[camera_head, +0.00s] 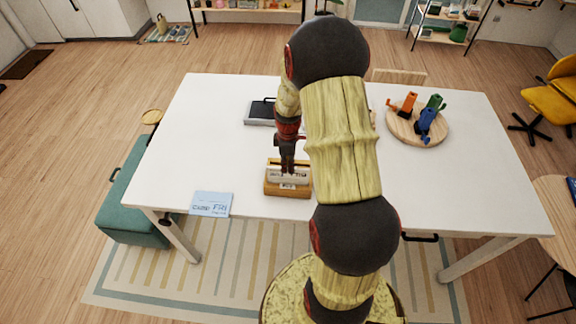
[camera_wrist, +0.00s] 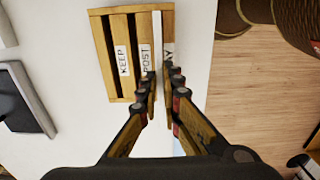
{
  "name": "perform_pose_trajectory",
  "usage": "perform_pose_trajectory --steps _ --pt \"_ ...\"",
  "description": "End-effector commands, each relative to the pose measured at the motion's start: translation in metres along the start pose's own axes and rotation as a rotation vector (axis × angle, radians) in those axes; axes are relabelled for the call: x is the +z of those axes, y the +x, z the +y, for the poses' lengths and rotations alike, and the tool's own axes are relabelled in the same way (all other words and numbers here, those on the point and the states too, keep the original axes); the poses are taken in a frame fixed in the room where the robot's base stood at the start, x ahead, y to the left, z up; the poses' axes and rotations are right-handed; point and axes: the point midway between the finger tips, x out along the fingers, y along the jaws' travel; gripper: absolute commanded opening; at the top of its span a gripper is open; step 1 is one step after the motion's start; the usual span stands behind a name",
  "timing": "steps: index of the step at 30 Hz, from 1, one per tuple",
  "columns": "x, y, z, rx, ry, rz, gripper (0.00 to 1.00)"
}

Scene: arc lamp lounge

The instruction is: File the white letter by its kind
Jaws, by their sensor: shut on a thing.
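The wooden letter rack (camera_head: 270,189) stands near the front edge of the white table. In the wrist view the rack (camera_wrist: 95,15) has slots side by side, with labels reading KEEP (camera_wrist: 123,60), POST (camera_wrist: 146,62) and one partly hidden, ending in Y (camera_wrist: 168,55). My gripper (camera_wrist: 163,88) is shut on the white letter (camera_wrist: 157,40), seen edge-on as a thin strip. The letter lies over the rack between the POST label and the partly hidden one. I cannot tell how deep it sits. In the head view my gripper (camera_head: 286,168) is right above the rack.
A blue note (camera_head: 211,204) reading FRI lies at the table's front left edge. A dark tray (camera_head: 260,113) lies behind the rack. A round wooden board (camera_head: 405,130) with orange, green and blue objects is at the back right. The table's left part is clear.

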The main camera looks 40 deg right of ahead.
Motion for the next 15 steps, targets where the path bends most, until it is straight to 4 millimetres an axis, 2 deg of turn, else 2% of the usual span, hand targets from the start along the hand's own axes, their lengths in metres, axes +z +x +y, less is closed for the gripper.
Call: perform_pose_trajectory --steps 15 --pt "0.0000 0.0104 0.0002 0.000 0.000 0.000 0.00"
